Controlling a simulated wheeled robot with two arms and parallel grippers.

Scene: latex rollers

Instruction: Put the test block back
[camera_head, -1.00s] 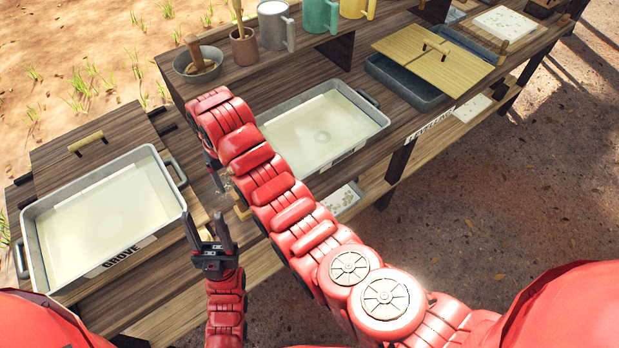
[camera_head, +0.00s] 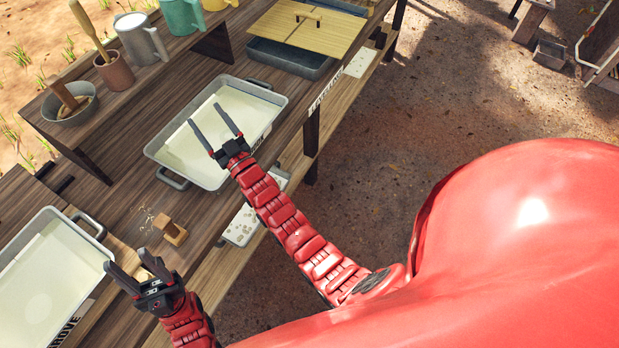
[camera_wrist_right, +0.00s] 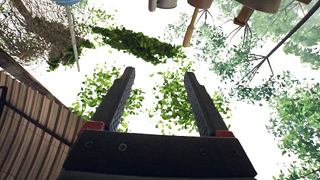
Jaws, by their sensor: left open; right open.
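A small light-brown wooden block (camera_head: 171,230), apparently the test block, stands on the bench near its front edge, between the two trays of pale liquid. Small pale crumbs lie beside it. My left gripper (camera_head: 126,258) is open and empty in front of and left of the block, apart from it. My right gripper (camera_head: 204,114) is open and appears above the middle tray (camera_head: 270,97). The right wrist view shows its two fingers (camera_wrist_right: 160,75) spread with nothing between them.
The near-left tray (camera_head: 101,243) holds pale liquid. A raised shelf carries a bowl (camera_head: 50,112), a brown pot (camera_head: 117,72) and several mugs. A lidded tray (camera_head: 290,62) stands farther along the bench. A speckled white sheet (camera_head: 242,225) lies on the lower shelf.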

